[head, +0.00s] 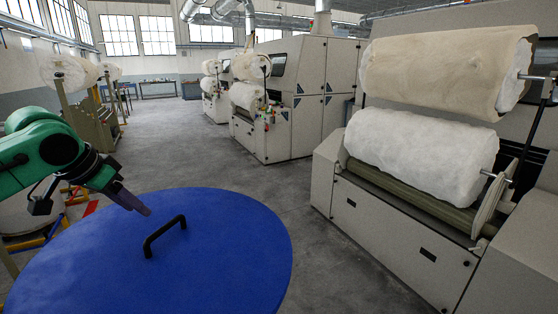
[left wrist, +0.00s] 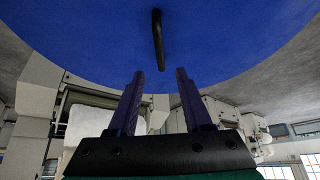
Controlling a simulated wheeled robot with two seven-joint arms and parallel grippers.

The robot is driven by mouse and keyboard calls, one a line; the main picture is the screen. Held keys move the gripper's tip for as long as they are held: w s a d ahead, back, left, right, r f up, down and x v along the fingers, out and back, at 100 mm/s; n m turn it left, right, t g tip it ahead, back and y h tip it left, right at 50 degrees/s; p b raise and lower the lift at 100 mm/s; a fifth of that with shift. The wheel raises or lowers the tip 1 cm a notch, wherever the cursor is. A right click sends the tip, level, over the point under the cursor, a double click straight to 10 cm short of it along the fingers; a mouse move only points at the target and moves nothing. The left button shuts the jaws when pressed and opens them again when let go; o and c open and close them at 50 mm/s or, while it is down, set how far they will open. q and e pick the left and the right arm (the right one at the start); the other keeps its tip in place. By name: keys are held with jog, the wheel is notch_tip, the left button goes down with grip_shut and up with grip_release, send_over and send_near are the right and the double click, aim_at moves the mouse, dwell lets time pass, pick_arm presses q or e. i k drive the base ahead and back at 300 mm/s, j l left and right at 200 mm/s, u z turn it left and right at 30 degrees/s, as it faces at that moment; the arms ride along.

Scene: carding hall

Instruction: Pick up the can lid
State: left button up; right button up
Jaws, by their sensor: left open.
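The can lid (head: 215,270) is a large round blue disc that fills the lower left of the head view. A black arched bar handle (head: 165,231) stands up on its top. My left gripper (head: 140,208) comes in from the left above the lid, just up and left of the handle, apart from it. In the left wrist view the two fingers (left wrist: 159,75) are spread and empty. The handle (left wrist: 157,35) lies ahead of their tips, roughly in line with the gap, with the blue lid (left wrist: 90,40) behind it. My right gripper is in neither view.
A beige carding machine (head: 385,235) with white fibre rolls (head: 425,140) stands at right. More machines (head: 300,95) stand farther back. Racks with fibre rolls (head: 70,72) stand at left. The grey floor (head: 190,150) between them is clear.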

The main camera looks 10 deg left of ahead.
aim_at(198, 250)
jog(key=k+j, duration=0.15)
jog(key=k, duration=0.35)
jog(key=k+j, duration=0.15)
jog(key=k, duration=0.35)
